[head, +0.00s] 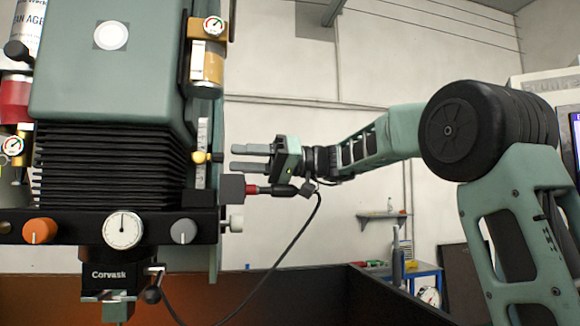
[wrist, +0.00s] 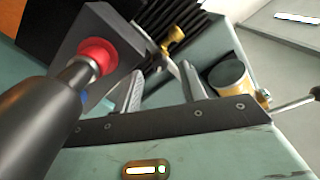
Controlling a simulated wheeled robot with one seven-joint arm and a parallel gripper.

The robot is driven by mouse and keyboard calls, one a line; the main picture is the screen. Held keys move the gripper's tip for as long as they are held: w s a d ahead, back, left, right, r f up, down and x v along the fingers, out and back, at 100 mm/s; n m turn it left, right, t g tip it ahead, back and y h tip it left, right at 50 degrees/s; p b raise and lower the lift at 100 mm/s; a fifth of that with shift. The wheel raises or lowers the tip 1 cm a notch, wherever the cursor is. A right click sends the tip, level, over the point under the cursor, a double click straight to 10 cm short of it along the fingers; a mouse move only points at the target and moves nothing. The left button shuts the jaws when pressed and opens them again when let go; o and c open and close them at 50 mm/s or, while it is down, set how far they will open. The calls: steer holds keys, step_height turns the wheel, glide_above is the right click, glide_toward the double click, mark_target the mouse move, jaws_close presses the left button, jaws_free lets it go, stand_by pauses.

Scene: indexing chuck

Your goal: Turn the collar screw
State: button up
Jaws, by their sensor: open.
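A small brass-yellow knob (head: 200,157), which I take for the collar screw, sticks out at the side of the green machine head beside a white scale strip. My gripper (head: 240,157) is level with it, just to its right, with the two fingers apart and a gap to the knob. In the wrist view the brass knob (wrist: 175,37) lies beyond the open fingertips (wrist: 160,75), near the line between them. Nothing is between the fingers. How the knob joins the collar is too small to tell.
Just below my gripper, a grey block (head: 231,187) holds a red-collared plug (head: 252,190) with a hanging black cable (head: 285,245). The plug is large and close in the wrist view (wrist: 65,95). An amber gauge cup (head: 207,65) is above. Open room lies right of the machine.

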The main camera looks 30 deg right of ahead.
steer(key=b+v, duration=0.3)
steer(key=v, duration=1.1)
steer(key=shift+d, duration=0.3)
